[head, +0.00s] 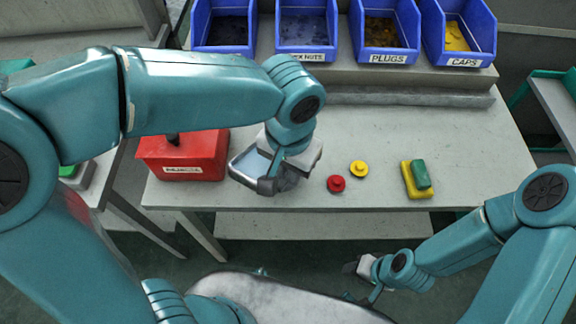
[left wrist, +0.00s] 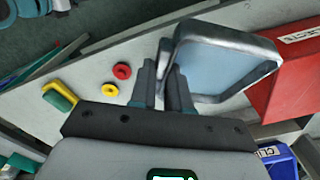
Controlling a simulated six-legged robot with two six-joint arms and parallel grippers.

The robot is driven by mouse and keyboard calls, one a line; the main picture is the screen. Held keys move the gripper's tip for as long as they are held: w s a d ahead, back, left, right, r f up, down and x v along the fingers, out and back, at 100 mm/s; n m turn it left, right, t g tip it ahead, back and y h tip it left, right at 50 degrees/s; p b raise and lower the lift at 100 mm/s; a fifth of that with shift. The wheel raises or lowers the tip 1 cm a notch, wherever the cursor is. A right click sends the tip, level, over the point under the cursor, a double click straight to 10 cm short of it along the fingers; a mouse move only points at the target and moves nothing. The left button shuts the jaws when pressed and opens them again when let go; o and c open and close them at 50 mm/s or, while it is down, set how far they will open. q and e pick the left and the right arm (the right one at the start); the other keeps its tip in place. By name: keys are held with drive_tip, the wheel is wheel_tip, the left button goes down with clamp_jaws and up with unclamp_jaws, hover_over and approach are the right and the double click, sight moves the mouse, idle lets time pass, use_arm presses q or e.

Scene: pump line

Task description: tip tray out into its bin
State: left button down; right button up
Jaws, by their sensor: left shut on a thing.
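A metal-rimmed tray (head: 243,166) with a pale blue face is held above the bench, at the right of the red bin. My left gripper (head: 272,184) is shut on its edge. In the left wrist view, the fingers (left wrist: 166,88) meet the near rim of the tray (left wrist: 225,62), which looks tilted; no loose parts show on its visible face. The red bin (head: 185,158) has a white label, and it also shows in the left wrist view (left wrist: 295,88). My arm partly hides its top. My right gripper (head: 355,268) is low beyond the bench front; its jaws are unclear.
A red knobbed piece (head: 336,184) and a yellow one (head: 359,169) lie on the bench (head: 300,203). A green block (head: 421,173) rests on a yellow one (head: 408,184). Several blue bins, including PLUGS (head: 386,32) and CAPS (head: 458,35), stand at the back.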

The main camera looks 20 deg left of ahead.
use_arm(q)
drive_tip(key=shift+w+r, duration=0.1)
drive_tip(key=shift+w, duration=0.15)
drive_tip(key=shift+w+d, duration=0.15)
drive_tip(key=shift+w, duration=0.15)
drive_tip(key=shift+p, duration=0.3)
drive_tip(key=shift+w+r+g+p, duration=0.1)
drive_tip(key=shift+r+g+p, duration=0.2)
drive_tip(key=shift+p, duration=0.65)
drive_tip(key=shift+f+g+p, duration=0.1)
drive_tip(key=shift+g+p, duration=0.2)
drive_tip(key=shift+p, duration=0.1)
drive_tip(key=shift+w+r+p, duration=0.1)
drive_tip(key=shift+r+p, duration=0.1)
drive_tip(key=shift+p, duration=0.2)
drive_tip(key=shift+w+d+r+g+y+p, duration=0.15)
drive_tip(key=shift+g+p, duration=0.35)
drive_tip(key=shift+p, duration=0.65)
drive_tip(key=shift+w+a+r+g+y+p, duration=0.2)
drive_tip(key=shift+g+p, duration=0.3)
drive_tip(key=shift+p, duration=0.65)
